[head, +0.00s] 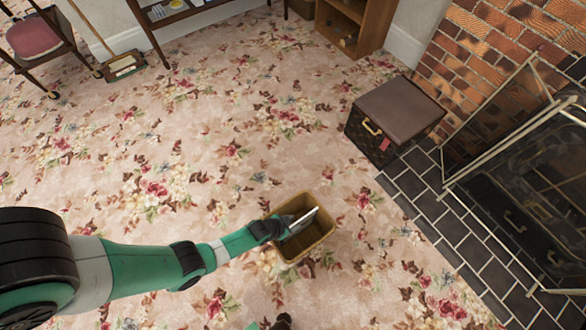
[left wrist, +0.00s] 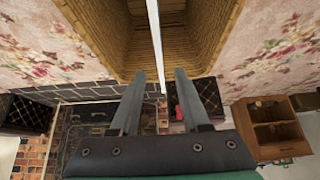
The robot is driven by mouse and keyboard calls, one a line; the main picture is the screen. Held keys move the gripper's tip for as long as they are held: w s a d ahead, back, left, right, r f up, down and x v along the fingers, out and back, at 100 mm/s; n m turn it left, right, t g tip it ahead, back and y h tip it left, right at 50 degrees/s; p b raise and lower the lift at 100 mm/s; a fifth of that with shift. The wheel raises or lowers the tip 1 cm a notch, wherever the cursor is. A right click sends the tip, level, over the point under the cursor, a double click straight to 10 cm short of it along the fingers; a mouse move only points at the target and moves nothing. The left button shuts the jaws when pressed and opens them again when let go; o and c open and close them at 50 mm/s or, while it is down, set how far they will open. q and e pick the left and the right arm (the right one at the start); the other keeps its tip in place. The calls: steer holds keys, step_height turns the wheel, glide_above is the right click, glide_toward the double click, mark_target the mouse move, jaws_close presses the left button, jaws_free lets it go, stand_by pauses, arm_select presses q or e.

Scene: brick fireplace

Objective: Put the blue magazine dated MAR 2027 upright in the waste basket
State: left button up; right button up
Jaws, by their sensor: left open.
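The woven waste basket (head: 322,247) stands on the carpet. A thin magazine (head: 303,220) stands on edge in it, leaning, its top edge near the rim. Only its pale narrow edge shows, so its blue cover and date cannot be read. In the left wrist view the magazine (left wrist: 156,40) is a white strip running down into the basket (left wrist: 207,62). My left gripper (head: 284,226) is at the basket's left rim. Its open fingers (left wrist: 160,75) stand on either side of the strip, with gaps. A dark and green part of my right arm shows at the bottom edge; its jaws cannot be made out.
A brown box (head: 400,108) with a handle stands right of the basket, near the brick fireplace (head: 485,50) and its metal screen (head: 515,120). A table (head: 160,22) with papers and a wooden cabinet (head: 345,30) stand at the back. The carpet around the basket is clear.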

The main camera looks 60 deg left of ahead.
arm_select(q)
steer(key=p+v, duration=0.9)
steer(key=v, duration=0.2)
steer(key=shift+r, duration=0.3)
steer(key=shift+s, duration=0.1)
stand_by(0.4)
